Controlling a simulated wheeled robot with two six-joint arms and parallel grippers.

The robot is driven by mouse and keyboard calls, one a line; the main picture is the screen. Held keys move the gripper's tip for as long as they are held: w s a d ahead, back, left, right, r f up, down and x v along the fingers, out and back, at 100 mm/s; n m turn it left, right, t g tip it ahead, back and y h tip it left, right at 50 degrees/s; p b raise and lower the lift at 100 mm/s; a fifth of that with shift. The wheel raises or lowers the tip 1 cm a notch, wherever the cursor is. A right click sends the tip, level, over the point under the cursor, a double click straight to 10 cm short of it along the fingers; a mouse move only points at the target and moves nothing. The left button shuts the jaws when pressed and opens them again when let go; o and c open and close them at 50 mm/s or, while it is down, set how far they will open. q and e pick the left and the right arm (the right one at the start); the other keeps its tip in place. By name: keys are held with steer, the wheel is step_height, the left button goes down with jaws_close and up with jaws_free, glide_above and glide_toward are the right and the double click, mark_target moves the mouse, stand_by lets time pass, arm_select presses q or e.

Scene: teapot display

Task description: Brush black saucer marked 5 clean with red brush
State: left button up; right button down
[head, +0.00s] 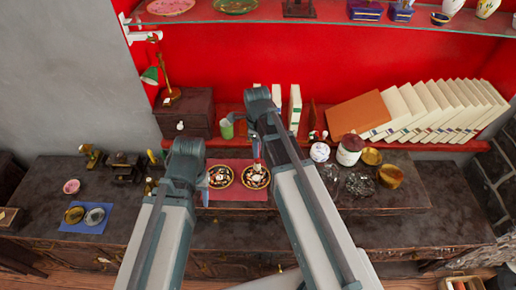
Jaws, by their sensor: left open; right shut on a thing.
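Two dark, gold-rimmed saucers with pale and red marks lie on a red mat (239,200) in the middle of the counter, a left one (220,177) and a right one (256,177). The number 5 is too small to read on either. My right gripper (257,158) points down over the right saucer, shut on a thin upright thing that seems to be the red brush (257,165); whether its tip touches the saucer I cannot tell. My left gripper (203,189) is open, left of the left saucer, its fingers mostly hidden by its own arm.
A blue mat (86,228) with two small round dishes lies at left, with a pink bowl (71,186) behind it. A wooden chest (184,113) and leaning books (430,105) stand behind. Jars and a brass pot (391,176) crowd the right.

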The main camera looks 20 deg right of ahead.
mark_target(257, 162)
steer(key=shift+d+f+b, duration=0.1)
steer(key=shift+f+b, duration=0.7)
steer(key=shift+f, duration=0.05)
steer(key=shift+f+b, duration=1.6)
steer(key=shift+f, duration=0.05)
steer(key=shift+f+b, duration=0.45)
steer(key=shift+b, duration=0.05)
steer(key=shift+f+b, duration=1)
steer(key=shift+f, duration=0.05)
